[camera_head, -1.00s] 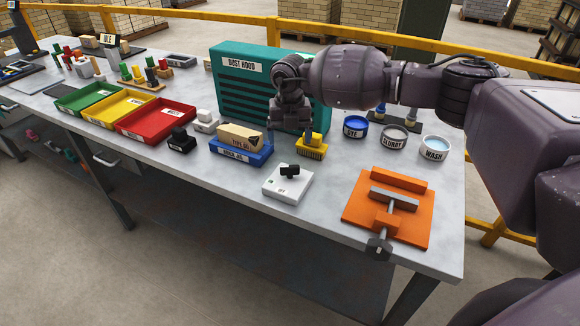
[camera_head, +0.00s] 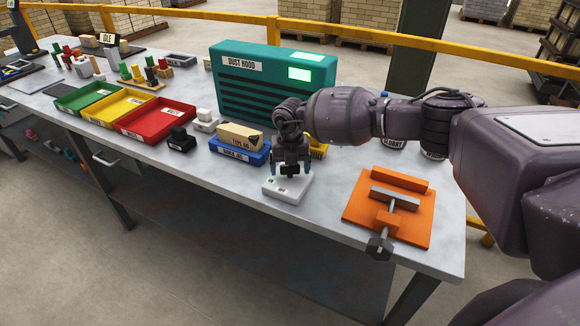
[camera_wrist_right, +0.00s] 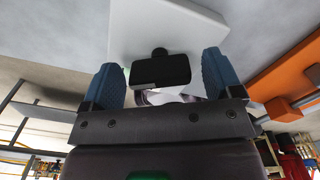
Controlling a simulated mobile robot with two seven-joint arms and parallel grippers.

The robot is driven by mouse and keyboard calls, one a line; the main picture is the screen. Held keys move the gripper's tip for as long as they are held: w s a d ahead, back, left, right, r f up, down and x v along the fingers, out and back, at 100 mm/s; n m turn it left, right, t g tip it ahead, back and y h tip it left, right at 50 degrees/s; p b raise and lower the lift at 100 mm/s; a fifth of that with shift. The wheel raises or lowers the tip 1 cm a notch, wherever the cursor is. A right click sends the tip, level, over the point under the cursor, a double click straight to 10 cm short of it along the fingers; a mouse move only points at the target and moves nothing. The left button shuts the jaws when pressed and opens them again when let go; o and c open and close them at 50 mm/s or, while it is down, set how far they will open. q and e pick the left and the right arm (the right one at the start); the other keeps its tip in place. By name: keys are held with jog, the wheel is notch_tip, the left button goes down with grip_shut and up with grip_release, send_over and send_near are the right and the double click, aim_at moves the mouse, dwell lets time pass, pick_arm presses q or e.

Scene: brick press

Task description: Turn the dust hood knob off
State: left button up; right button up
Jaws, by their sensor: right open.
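The dust hood (camera_head: 240,88) is a teal box with dark slots and two lit green panels on its upper right. In front of it, near the table edge, a white switch box (camera_head: 287,192) carries a black knob. My right gripper (camera_head: 291,171) is open and points down over the box. It largely covers the knob in the head view. In the right wrist view the black knob (camera_wrist_right: 160,69) sits between the two blue fingertips (camera_wrist_right: 161,68), with a gap on each side. The white box (camera_wrist_right: 165,28) fills the top there. My left gripper is not in view.
An orange clamp fixture (camera_head: 412,224) stands right of the switch box. A block on a blue tray (camera_head: 240,157) and a yellow brush (camera_head: 319,150) are close on the left and behind. Red (camera_head: 187,110), yellow and green trays lie farther left.

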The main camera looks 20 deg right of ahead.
jog(key=shift+c, duration=0.9)
jog(key=c, duration=0.7)
jog(key=shift+c, duration=0.2)
